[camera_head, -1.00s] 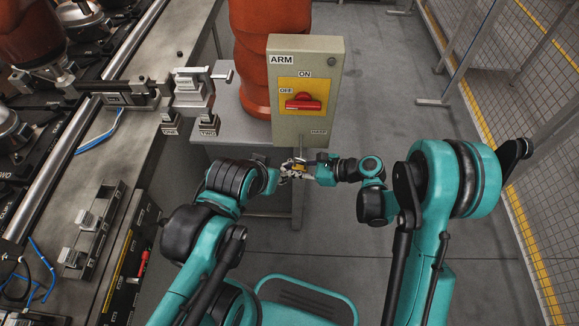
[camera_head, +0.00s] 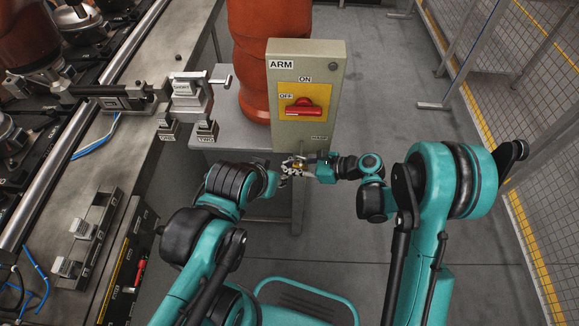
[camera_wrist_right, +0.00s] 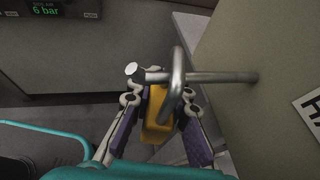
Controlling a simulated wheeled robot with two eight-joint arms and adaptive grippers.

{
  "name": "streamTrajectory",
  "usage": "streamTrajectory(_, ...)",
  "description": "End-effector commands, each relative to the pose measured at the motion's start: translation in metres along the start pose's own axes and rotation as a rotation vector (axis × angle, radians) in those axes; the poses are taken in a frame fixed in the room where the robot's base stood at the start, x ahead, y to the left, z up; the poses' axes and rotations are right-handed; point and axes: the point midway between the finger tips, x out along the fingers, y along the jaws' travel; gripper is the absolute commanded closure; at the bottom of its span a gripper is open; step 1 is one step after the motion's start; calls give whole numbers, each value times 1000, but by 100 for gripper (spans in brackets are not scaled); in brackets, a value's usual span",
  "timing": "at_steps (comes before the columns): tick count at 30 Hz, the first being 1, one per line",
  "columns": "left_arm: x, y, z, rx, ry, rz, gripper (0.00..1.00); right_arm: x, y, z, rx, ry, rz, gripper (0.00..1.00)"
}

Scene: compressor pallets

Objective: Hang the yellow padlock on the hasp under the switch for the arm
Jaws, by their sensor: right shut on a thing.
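The grey switch box (camera_head: 303,130) labelled ARM has a red switch handle (camera_head: 305,108) lying level at OFF. Its hasp (camera_wrist_right: 220,77) shows in the right wrist view as a metal rod standing out from the box wall, with a wider round end. My right gripper (camera_head: 302,167) is below the box front, shut on the yellow padlock (camera_wrist_right: 157,116). The padlock's steel shackle (camera_wrist_right: 178,68) crosses the rod between its end and the wall; I cannot tell whether it fully encircles it. My left gripper (camera_head: 286,177) is close beside the right; its fingers are too small to read.
A grey table (camera_head: 243,133) stands behind and left of the box. A workbench (camera_head: 122,135) with fixtures runs along the left. A mesh fence (camera_head: 520,110) stands at the right. The floor between the box and the fence is clear.

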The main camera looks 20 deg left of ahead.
Motion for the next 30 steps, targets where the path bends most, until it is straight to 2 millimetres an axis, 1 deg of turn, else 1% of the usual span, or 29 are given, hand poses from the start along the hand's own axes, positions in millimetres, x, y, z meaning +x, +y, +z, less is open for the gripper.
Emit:
streamTrajectory(9, 0, 0, 0, 0, 0, 0, 66, 0, 0, 0, 0, 0, 0, 100)
streamTrajectory(10, 0, 0, 0, 0, 0, 0, 66, 0, 0, 0, 0, 0, 0, 84)
streamTrajectory(11, 0, 0, 0, 0, 0, 0, 66, 0, 0, 0, 0, 0, 0, 76)
streamTrajectory(12, 0, 0, 0, 0, 0, 0, 66, 0, 0, 0, 0, 0, 0, 65)
streamTrajectory(13, 0, 0, 0, 0, 0, 0, 66, 0, 0, 0, 0, 0, 0, 59)
streamTrajectory(22, 0, 0, 0, 0, 0, 0, 66, 0, 0, 0, 0, 0, 0, 59)
streamTrajectory(25, 0, 0, 0, 0, 0, 0, 66, -3, 0, 0, 0, 0, -1, 59)
streamTrajectory(28, 0, 0, 0, 0, 0, 0, 66, -15, -1, 0, 1, 0, -3, 59)
streamTrajectory(30, 0, 0, 0, 0, 0, 0, 66, -27, -1, 0, 1, 0, -4, 59)
